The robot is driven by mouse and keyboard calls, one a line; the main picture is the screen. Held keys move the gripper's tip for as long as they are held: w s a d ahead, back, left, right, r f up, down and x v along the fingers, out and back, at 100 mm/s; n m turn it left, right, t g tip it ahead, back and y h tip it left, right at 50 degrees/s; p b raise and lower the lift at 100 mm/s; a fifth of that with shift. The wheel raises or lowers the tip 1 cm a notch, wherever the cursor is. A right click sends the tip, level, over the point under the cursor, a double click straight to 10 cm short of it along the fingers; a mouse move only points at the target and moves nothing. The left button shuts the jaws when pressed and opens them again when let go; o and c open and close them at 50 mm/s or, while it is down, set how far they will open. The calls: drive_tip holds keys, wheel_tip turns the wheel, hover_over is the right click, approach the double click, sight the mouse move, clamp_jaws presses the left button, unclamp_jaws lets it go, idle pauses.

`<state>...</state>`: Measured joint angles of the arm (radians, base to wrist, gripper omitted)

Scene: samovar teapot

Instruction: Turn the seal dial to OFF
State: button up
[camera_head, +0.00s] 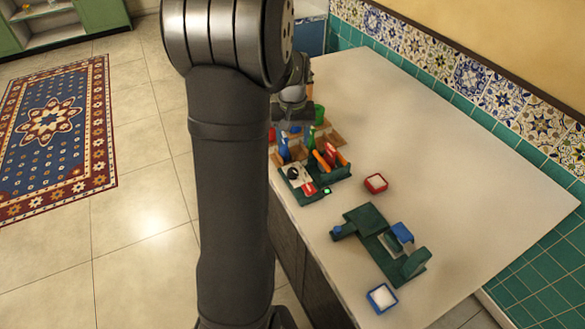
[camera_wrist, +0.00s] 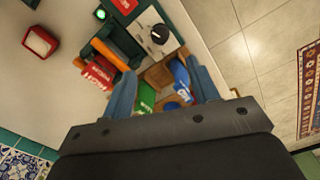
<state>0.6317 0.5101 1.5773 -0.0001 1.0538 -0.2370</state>
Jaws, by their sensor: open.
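The seal dial is a black knob on a white plate; it shows in the wrist view (camera_wrist: 159,34), beyond my fingertips, and small in the head view (camera_head: 293,173). Its pointer setting and the lettering are too small to read. My gripper (camera_wrist: 161,67) is open, its two blue fingers apart, with nothing held between them. In the head view my gripper (camera_head: 294,112) is above the far end of the dark green station (camera_head: 312,197), beyond the dial and apart from it. A green lamp (camera_wrist: 101,13) glows near the dial plate.
A red box (camera_head: 376,183), a dark green fixture (camera_head: 368,220) and a blue box (camera_head: 382,297) are on the white counter (camera_head: 450,170). Its right side is clear.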

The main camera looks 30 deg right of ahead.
sight(293, 170)
wheel_tip(293, 170, down, 13)
drive_tip(key=shift+r, duration=0.1)
idle(0.3)
drive_tip(key=c, duration=1)
drive_tip(key=shift+n, duration=0.4)
drive_tip(key=n, duration=0.6)
drive_tip(key=shift+n, duration=0.3)
drive_tip(key=n, duration=0.6)
drive_tip(key=shift+n, duration=0.3)
